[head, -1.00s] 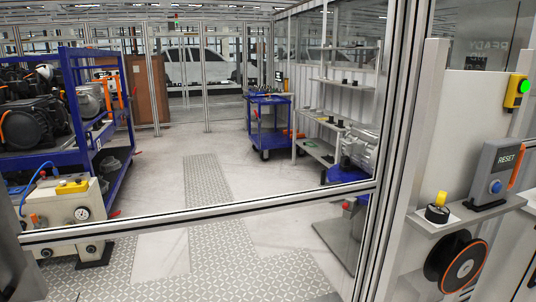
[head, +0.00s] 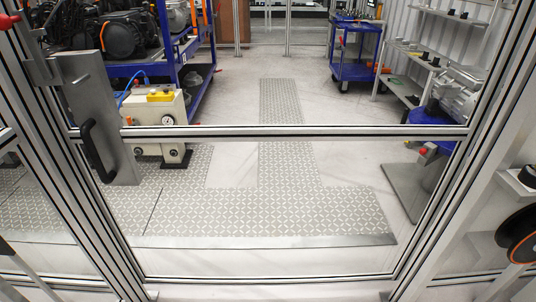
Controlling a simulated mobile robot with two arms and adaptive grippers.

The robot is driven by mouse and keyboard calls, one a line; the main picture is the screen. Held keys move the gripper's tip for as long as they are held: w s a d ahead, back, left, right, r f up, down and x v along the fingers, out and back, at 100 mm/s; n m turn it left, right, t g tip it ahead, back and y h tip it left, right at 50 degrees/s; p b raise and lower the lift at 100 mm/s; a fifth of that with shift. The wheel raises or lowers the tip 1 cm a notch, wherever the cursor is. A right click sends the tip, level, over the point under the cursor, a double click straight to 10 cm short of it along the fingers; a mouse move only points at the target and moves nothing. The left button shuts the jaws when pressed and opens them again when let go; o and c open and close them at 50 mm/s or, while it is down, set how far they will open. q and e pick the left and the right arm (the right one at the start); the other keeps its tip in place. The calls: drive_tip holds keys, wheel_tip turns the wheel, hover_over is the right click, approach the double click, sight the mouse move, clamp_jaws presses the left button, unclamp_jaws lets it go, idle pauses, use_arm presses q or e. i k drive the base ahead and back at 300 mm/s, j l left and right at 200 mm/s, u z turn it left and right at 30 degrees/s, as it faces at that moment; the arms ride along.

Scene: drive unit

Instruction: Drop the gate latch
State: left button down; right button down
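A closed-looking gate (head: 300,132) with an aluminium frame and clear panels stands in front of me in the head view. A tall grey metal plate (head: 105,110) is on its left side, with a black pull handle (head: 98,152) on it. A grey bracket (head: 40,70) sits at the left post beside the plate, and a red knob (head: 8,20) shows above it at the picture's left edge. The knob is partly cut off, and I cannot tell exactly how the latch parts engage. Neither of my grippers is in view.
Beyond the gate are a blue rack (head: 175,70) with motors, a cream machine (head: 155,120), a blue cart (head: 355,65) and a grey shelf (head: 420,60). Patterned floor mats (head: 280,215) lie behind the gate. A black and orange reel (head: 518,235) is at the right edge.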

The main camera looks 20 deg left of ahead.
sight(19, 17)
drive_tip(key=u, duration=1.8)
